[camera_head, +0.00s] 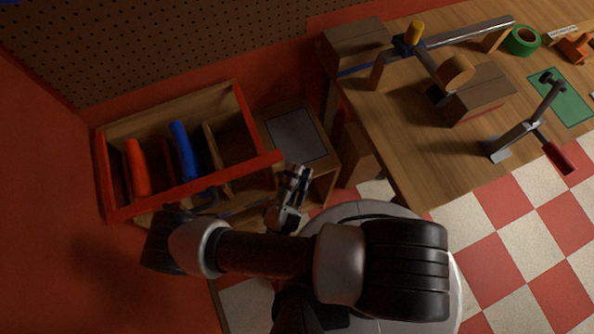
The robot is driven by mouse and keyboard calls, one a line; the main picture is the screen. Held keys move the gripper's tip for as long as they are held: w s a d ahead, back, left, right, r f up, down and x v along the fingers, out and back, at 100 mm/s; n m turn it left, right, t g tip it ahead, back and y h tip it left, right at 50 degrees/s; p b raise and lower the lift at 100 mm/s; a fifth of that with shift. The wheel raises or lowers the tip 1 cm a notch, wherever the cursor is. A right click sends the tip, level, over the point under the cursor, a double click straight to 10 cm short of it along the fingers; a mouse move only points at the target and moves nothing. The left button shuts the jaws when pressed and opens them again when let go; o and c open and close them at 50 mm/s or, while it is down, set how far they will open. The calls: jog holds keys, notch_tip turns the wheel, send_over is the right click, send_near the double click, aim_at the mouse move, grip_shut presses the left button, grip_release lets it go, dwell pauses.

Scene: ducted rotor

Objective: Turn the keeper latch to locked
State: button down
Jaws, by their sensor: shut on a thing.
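My gripper (296,173) is in the middle of the camera_head view, beside the front right corner of a red-edged wooden tray. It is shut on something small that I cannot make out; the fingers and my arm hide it. I cannot pick out the keeper latch for sure. On the workbench (405,165) at the right, a metal rail (470,32) carries a blue clamp with a yellow knob (415,32) and an arm with a round wooden piece (456,72). My gripper is well apart from these.
The red-edged tray (272,158) holds an orange-handled thing (138,167) and a blue-handled thing (183,150). A wooden box with a grey panel (297,135) stands beside it. A red-handled clamp (558,157) overhangs the bench edge. The checkered floor at lower right is clear.

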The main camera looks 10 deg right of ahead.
jog(key=c, duration=1.4)
grip_release()
jog(key=shift+o, duration=0.2)
jog(key=v, duration=1.2)
jog(key=shift+f, duration=0.1)
